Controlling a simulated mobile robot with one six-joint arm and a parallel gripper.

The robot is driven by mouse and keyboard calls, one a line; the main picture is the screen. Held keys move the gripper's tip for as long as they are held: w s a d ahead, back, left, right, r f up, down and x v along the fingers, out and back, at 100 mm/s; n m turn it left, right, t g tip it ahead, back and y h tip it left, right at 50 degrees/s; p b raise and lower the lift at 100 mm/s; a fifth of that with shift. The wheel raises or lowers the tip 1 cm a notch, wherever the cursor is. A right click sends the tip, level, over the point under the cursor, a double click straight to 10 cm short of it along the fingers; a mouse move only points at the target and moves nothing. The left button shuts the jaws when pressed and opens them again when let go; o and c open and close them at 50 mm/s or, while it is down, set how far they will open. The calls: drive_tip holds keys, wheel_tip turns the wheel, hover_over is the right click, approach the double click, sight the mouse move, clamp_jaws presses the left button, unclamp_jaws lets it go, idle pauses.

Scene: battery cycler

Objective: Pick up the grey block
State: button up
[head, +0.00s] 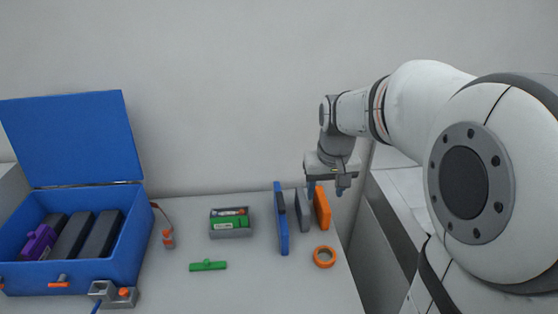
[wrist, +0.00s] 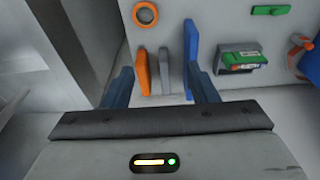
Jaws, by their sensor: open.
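The grey block (head: 302,209) is a thin upright slab on the table, between a blue panel and an orange slab. It also shows in the wrist view (wrist: 165,72), where it lies between the two fingers. My gripper (head: 327,189) is open and empty. In the head view it is above the back right of the table, over the far end of the orange slab. In the wrist view the fingertips (wrist: 159,68) span the orange slab and the grey block; the right finger overlaps the blue panel. I cannot tell the height gap exactly.
The orange slab (head: 322,209) stands right of the block, the blue panel (head: 281,225) left. An orange ring (head: 324,257) lies in front. A grey tray (head: 231,232), a green piece (head: 208,265) and an open blue box (head: 70,275) are further left. The table ends at right.

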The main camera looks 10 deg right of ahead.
drive_tip(key=w+f+g, duration=0.1)
drive_tip(key=w+f, duration=0.6)
drive_tip(key=w, duration=0.7)
drive_tip(key=p, duration=0.1)
hover_over(303, 200)
drive_tip(key=shift+g, duration=0.4)
wheel_tip(303, 200, down, 9)
drive_tip(key=shift+w+a+f, duration=0.1)
drive_tip(key=shift+a+f, duration=0.05)
drive_tip(key=shift+f, duration=0.05)
wheel_tip(303, 200, down, 8)
drive_tip(key=p, duration=0.2)
drive_tip(key=shift+p, duration=0.4)
drive_tip(key=c, duration=1)
